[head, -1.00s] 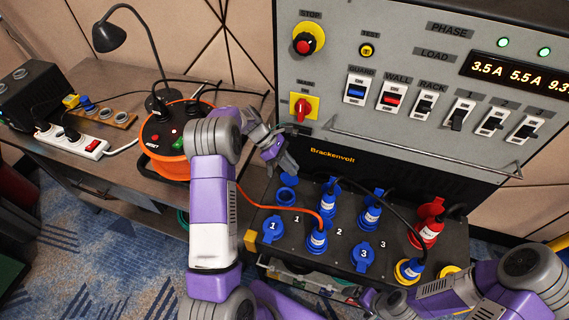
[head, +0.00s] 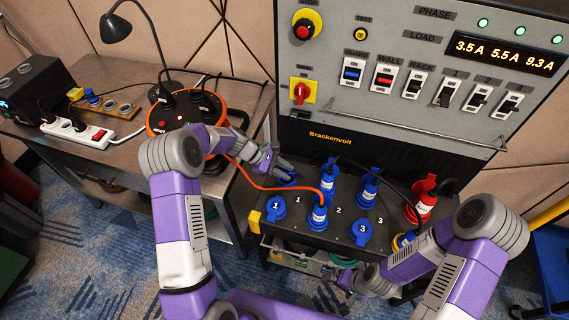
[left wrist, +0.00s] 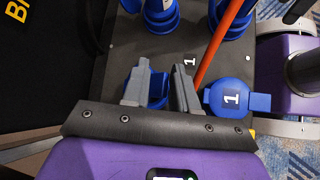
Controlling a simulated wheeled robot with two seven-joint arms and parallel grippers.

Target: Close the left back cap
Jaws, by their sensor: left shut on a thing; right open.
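The blue left back cap (head: 287,181) is at the back left socket of the black panel (head: 330,241), partly hidden by my left gripper (head: 281,168). In the left wrist view, blue of the cap (left wrist: 158,86) shows between and beside the grey fingers of my left gripper (left wrist: 160,80), which is shut on it. Whether the lid is fully down is hidden. The front left cap (head: 275,207), marked 1, lies flat over its socket. My right gripper (head: 338,281) is open, low in front of the panel, away from the cap.
A blue plug (head: 318,214) with an orange cable stands right of the cap. Other blue plugs and a red plug (head: 422,205) rise from the panel. A handle bar (head: 400,133) crosses the cabinet above. An orange cable reel (head: 187,112) stands on the table at left.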

